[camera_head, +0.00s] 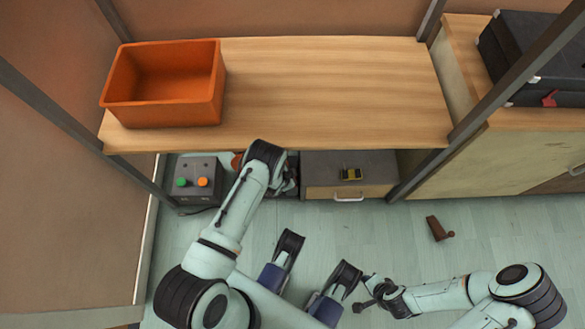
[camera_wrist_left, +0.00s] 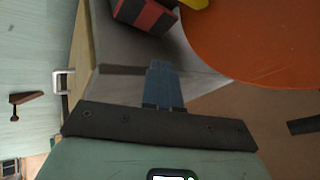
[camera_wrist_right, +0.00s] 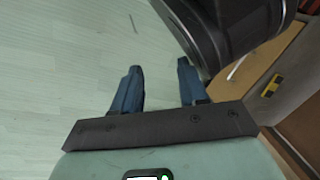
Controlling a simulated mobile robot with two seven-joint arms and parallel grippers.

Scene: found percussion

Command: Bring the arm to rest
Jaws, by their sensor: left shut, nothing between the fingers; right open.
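My left arm (camera_head: 238,208) reaches forward to the shelf's front edge, and its hand is mostly hidden behind the wrist in the head view. In the left wrist view the left gripper (camera_wrist_left: 163,75) is shut and empty, above the grey top of a drawer unit. A round orange surface (camera_wrist_left: 260,40) is close by, with a dark red and black block (camera_wrist_left: 145,14) beside it. My right arm (camera_head: 435,297) is low at the right, over the floor. Its gripper (camera_wrist_right: 160,78) is open and empty.
An orange bin (camera_head: 165,112) stands on the left of the wooden shelf (camera_head: 330,90). Below are a grey button box (camera_head: 198,180) and the drawer unit (camera_head: 350,163), with a yellow-black item (camera_head: 351,174) on it. A brown object (camera_head: 437,229) lies on otherwise clear floor. A black case (camera_head: 530,55) is at right.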

